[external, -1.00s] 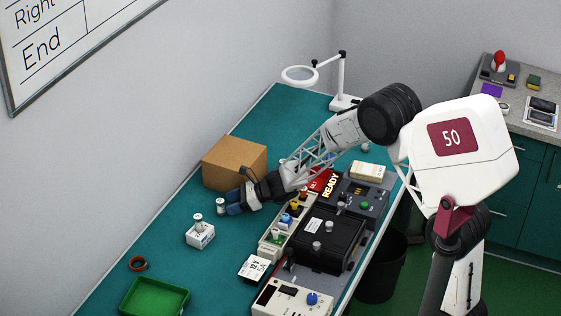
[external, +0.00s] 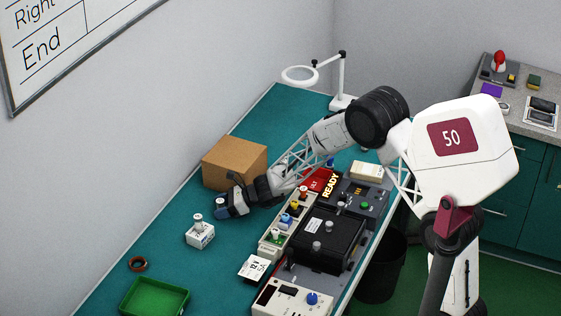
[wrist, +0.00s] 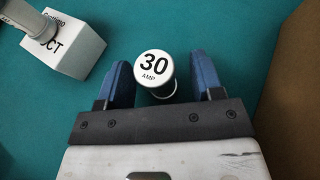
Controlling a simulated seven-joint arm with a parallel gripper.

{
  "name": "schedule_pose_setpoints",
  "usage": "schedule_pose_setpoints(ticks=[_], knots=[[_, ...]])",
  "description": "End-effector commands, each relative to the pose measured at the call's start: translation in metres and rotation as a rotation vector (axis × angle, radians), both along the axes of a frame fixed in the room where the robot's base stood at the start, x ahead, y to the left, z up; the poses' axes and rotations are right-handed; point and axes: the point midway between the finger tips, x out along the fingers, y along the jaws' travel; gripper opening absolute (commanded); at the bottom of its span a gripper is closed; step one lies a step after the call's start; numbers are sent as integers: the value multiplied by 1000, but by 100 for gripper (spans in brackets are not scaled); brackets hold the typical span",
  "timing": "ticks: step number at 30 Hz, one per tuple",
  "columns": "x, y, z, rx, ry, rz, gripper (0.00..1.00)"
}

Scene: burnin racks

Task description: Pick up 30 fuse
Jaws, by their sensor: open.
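The 30 amp fuse (wrist: 154,70) is a small white and metal cylinder with "30 AMP" on its top face. It stands on the teal bench between the two blue fingertips of my gripper (wrist: 165,85) in the wrist view. A gap shows on each side of the fuse, so the fingers are apart from it. In the external view my gripper (external: 226,209) is low over the bench in front of the cardboard box, and its fingers mostly hide the fuse.
The cardboard box (external: 234,162) is close on the other side. A green tray (external: 155,297) and a reddish-brown ring (external: 138,264) lie nearer the front. Test equipment (external: 325,238) lines the bench's right side.

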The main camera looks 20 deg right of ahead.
Motion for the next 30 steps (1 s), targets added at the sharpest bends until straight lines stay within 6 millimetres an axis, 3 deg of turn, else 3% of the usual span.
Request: schedule_pose_setpoints(ticks=[3,14,23,30], knots=[[0,0,0,0,0,0,60],[0,0,0,0,0,0,7],[0,0,2,1,0,0,7],[0,0,21,1,-3,0,7]])
